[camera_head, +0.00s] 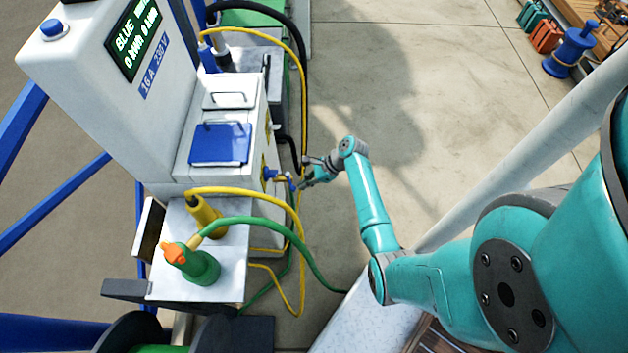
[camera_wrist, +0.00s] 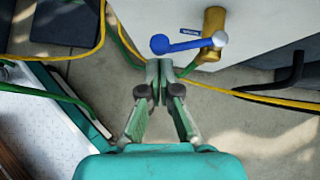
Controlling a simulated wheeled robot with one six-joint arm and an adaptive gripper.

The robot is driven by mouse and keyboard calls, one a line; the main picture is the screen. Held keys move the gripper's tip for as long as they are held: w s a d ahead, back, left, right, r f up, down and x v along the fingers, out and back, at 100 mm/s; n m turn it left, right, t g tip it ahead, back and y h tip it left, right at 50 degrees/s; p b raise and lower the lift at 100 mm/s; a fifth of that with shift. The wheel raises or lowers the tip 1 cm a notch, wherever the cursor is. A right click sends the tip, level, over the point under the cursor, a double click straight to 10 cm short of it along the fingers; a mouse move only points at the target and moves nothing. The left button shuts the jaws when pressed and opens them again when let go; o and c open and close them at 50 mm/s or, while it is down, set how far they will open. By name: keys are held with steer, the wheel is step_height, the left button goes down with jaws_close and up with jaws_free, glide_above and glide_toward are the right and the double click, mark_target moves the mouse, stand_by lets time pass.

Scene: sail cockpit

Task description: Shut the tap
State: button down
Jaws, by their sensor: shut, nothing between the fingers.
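The tap has a brass body (camera_wrist: 213,38) on the pale wall of the dockside pedestal in the wrist view. Its blue lever (camera_wrist: 185,45) lies sideways across the picture, with a rounded blue knob at its left end. In the head view the blue lever (camera_head: 271,174) shows small at the pedestal's right side. My gripper (camera_wrist: 158,68) is shut and empty, its fingertips together just below the lever's knob end in the wrist view. I cannot tell whether they touch it. In the head view my gripper (camera_head: 299,186) is beside the tap, and the fingertips are hard to make out.
The white pedestal (camera_head: 130,90) stands left of my arm, with a blue socket cover (camera_head: 220,144). A shelf (camera_head: 232,270) holds a green bottle (camera_head: 195,266) and a yellow one (camera_head: 206,218). Yellow and green hoses hang around the tap.

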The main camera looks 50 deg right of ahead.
mark_target(295, 189)
steer(key=shift+w+a, duration=0.15)
steer(key=shift+a, duration=0.05)
steer(key=shift+a, duration=0.1)
steer(key=a+m, duration=0.1)
steer(key=a+m+t+h, duration=0.1)
steer(key=shift+w+a+m, duration=0.15)
steer(key=shift+w+m, duration=0.15)
steer(key=shift+m, duration=0.1)
steer(key=shift+w+a+t+h, duration=0.25)
steer(key=shift+a+t+h, duration=0.05)
